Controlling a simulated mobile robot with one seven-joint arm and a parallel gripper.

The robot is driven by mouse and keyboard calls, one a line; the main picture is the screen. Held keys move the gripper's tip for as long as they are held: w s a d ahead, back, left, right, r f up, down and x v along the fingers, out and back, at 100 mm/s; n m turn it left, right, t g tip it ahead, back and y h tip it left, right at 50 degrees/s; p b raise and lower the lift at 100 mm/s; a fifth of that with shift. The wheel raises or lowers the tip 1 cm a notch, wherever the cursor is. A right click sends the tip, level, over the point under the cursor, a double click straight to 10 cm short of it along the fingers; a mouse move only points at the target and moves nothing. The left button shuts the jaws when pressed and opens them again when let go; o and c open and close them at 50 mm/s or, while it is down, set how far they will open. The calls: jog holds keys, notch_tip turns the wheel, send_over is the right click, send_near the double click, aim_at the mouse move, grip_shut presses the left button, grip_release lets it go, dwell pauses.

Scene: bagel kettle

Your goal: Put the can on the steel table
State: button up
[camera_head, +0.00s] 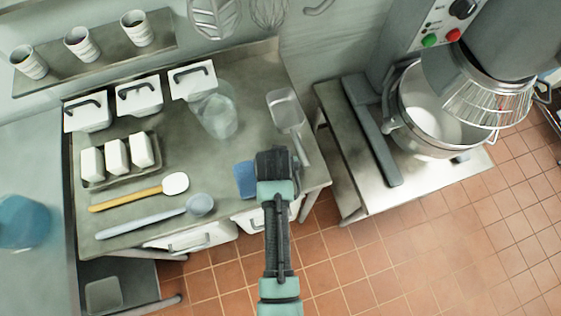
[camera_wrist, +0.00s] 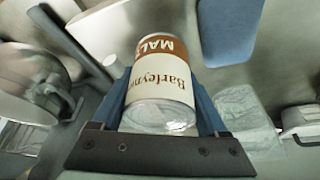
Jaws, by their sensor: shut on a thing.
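A can (camera_wrist: 168,75) with a cream and brown label, reading "Barley..." and "MALT", is between my gripper's blue fingers in the wrist view. My gripper (camera_head: 278,160) is shut on it, above the front right part of the steel table (camera_head: 225,160) in the head view. The can is hidden behind my gripper and arm there. I cannot tell whether its far end touches the tabletop.
A blue flat piece (camera_head: 245,180) lies just left of my gripper. A metal scoop (camera_head: 285,112), a clear container (camera_head: 217,115), a yellow-handled spatula (camera_head: 140,195) and a ladle (camera_head: 155,217) lie around. A mixer bowl (camera_head: 430,115) stands on a separate stand at right.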

jog(key=shift+f, duration=2.1)
jog(key=shift+f, duration=0.2)
jog(key=o, duration=1.5)
jog(key=shift+r, duration=0.1)
